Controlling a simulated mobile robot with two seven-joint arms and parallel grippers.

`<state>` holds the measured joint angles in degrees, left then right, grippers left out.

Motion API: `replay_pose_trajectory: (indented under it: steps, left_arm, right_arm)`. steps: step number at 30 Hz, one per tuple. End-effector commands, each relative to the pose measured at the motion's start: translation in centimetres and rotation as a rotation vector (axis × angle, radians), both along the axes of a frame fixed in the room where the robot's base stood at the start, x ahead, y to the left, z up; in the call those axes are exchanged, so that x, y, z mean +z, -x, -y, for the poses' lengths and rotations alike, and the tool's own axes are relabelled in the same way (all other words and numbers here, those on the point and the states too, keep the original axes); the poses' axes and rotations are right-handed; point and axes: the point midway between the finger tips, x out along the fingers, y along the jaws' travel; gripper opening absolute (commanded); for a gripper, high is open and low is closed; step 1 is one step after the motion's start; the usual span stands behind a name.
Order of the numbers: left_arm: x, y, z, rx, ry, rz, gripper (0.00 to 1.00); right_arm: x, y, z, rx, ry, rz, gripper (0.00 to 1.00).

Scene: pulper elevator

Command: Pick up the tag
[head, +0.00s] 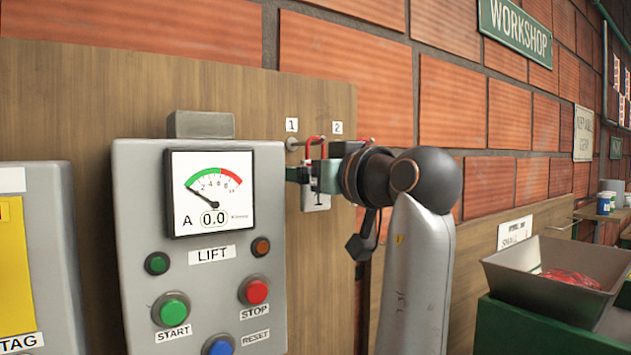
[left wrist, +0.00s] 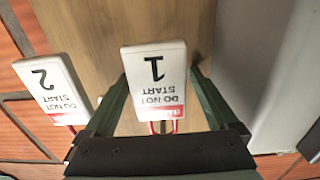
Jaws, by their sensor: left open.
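In the left wrist view, a white tag marked 1 (left wrist: 155,78) with "DO NOT START" hangs upside down in the picture, with a red loop at its end. My left gripper (left wrist: 159,80) is open, with one finger on each side of this tag; whether they touch it is unclear. A like tag marked 2 (left wrist: 50,88) is to the left, outside the fingers. In the head view my left gripper (head: 311,174) is at the hooks by the board's right edge and hides much of the tags; a white tag's lower part (head: 317,202) shows beneath it. My right gripper is not in view.
The grey LIFT control box (head: 205,290) with gauge and buttons stands close left of my gripper. A wooden board (head: 330,95) is behind, with labels 1 and 2 above the hooks. A grey tray (head: 545,285) with something red inside is at the right.

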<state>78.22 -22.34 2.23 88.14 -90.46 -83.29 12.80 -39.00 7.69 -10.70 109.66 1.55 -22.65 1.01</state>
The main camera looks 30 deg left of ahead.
Motion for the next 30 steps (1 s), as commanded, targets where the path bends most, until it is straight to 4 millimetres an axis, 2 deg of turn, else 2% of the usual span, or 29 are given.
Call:
replay_pose_trajectory:
  steps: [2, 24, 30]
  left_arm:
    - [-0.01, 0.00, 0.01, 0.000, 0.000, 0.000, 0.87]
    - [0.01, 0.02, 0.02, 0.001, 0.000, 0.000, 0.04]
    - [0.03, 0.02, 0.02, 0.001, 0.000, 0.000, 0.04]
  right_arm:
    - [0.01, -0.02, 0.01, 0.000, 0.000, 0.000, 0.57]
    - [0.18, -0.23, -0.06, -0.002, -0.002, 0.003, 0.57]
    - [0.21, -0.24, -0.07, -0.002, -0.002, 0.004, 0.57]
